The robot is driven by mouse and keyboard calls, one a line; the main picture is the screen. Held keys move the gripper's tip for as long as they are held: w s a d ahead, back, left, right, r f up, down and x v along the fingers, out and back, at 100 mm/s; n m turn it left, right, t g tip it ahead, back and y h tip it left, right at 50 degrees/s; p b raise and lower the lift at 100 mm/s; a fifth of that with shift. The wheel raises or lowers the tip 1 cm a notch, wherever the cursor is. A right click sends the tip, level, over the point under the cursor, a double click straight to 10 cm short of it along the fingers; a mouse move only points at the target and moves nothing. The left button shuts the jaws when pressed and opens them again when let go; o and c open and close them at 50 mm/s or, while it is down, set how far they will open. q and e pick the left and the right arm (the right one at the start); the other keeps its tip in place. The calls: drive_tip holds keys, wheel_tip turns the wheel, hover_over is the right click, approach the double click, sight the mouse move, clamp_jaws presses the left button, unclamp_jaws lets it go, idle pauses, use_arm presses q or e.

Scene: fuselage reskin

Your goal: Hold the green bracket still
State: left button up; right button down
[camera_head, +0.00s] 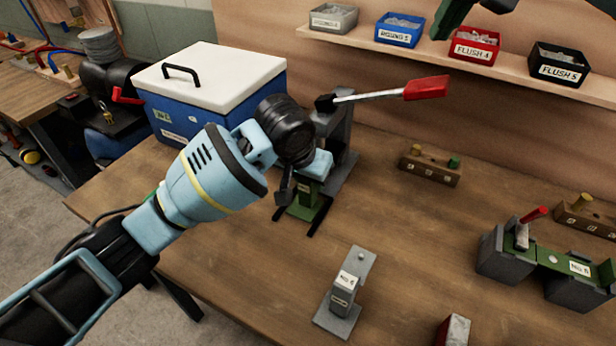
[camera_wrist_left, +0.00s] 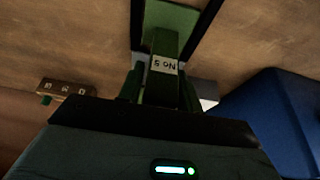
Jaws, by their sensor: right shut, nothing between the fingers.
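The green bracket (camera_head: 308,190) stands upright on the bench with its foot between two black strips. In the left wrist view the green bracket (camera_wrist_left: 164,50) carries a white "No 5" label. My left gripper (camera_head: 303,180) comes down from the upper left onto the bracket's upper part. In the left wrist view its fingers lie close on both sides of the upright, and it looks shut on it; the exact contact is partly hidden.
A grey press with a red lever (camera_head: 426,88) stands just behind the bracket. A blue box with a white lid (camera_head: 215,75) is to the left. A grey stand (camera_head: 343,295) is in front. A green-topped fixture (camera_head: 550,262) sits at right; bins line the shelf (camera_head: 400,50).

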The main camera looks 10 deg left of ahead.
use_arm(q)
drive_tip(key=o, duration=0.3)
drive_tip(key=shift+o, duration=0.2)
drive_tip(key=v, duration=1.2)
